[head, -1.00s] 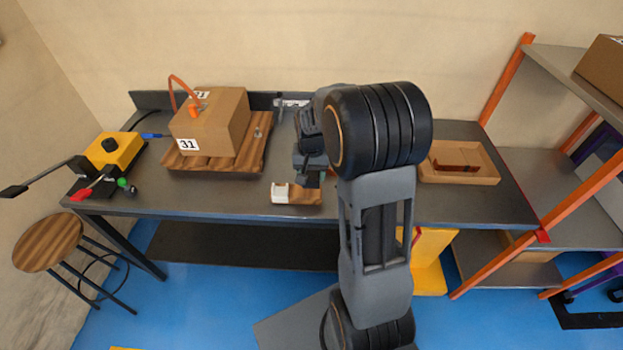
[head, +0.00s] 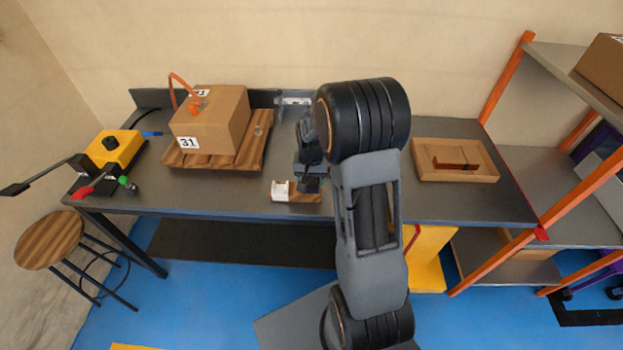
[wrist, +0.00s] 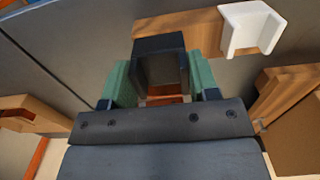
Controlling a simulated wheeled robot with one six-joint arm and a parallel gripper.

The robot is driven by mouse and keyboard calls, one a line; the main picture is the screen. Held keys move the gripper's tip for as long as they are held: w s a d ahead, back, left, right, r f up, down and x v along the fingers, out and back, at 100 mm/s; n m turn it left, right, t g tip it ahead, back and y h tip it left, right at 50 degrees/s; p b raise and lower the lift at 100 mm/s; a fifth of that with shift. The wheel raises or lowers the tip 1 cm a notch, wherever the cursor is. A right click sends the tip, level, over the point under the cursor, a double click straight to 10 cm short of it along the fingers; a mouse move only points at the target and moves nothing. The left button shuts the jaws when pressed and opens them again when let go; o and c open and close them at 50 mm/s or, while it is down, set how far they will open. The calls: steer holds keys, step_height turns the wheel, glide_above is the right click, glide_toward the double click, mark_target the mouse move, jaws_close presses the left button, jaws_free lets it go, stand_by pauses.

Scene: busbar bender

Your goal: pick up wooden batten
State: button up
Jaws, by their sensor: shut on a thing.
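The wooden batten (head: 306,197) is a short brown strip near the front edge of the grey workbench in the head view. A white bracket (head: 281,190) sits at its left end. In the wrist view the batten (wrist: 190,24) runs across the top, with the white bracket (wrist: 250,28) at right. A dark block-like grip (wrist: 160,44) on or against the batten lies between the green finger pads. My gripper (head: 308,186) points down at the batten's right part and is shut on it, apparently by the dark grip. I cannot tell whether the batten is clear of the bench.
A cardboard box (head: 208,122) marked 31 stands on a slatted wooden board (head: 252,151) at left. A yellow device with levers (head: 113,149) is at the far left. A wooden tray (head: 481,174) lies at right. An orange-framed shelf (head: 570,194) stands beyond it.

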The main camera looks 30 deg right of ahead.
steer(key=shift+f, duration=0.45)
steer(key=o, duration=1)
steer(key=shift+c, duration=0.2)
steer(key=shift+r, duration=0.1)
